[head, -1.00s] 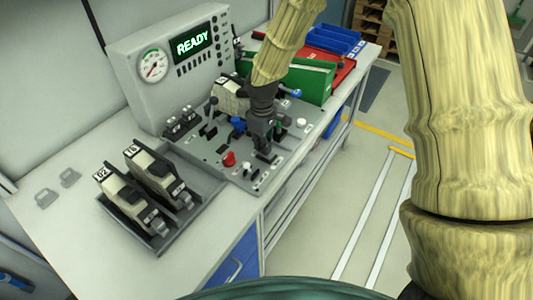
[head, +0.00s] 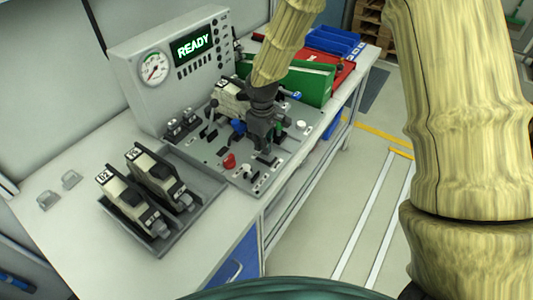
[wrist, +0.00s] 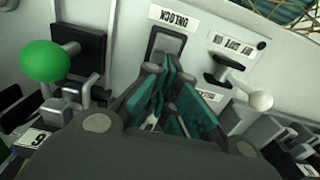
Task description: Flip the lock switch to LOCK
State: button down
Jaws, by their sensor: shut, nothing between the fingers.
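The lock switch's dark slot plate (wrist: 167,43) shows in the wrist view just beyond my fingers, with an UNLOCK label (wrist: 174,17) at its upper end. My gripper (wrist: 170,82), with teal finger pads, is shut and empty over the lower part of this plate. The fingers hide the switch lever, so I cannot tell its position or whether they touch it. A second label (wrist: 207,97) is mostly covered beside the fingers. In the head view my gripper (head: 264,140) is low over the grey control panel (head: 240,172).
A green ball knob (wrist: 45,61) stands left of my fingers and a white ball-ended lever (wrist: 260,101) right, both close. A red button (head: 229,161) is nearby on the panel. A tray with two clamp-like units (head: 125,195) lies left; a green bin (head: 308,82) stands behind.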

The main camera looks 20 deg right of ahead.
jog(key=shift+r+p, duration=2.1)
jog(key=shift+r, duration=0.7)
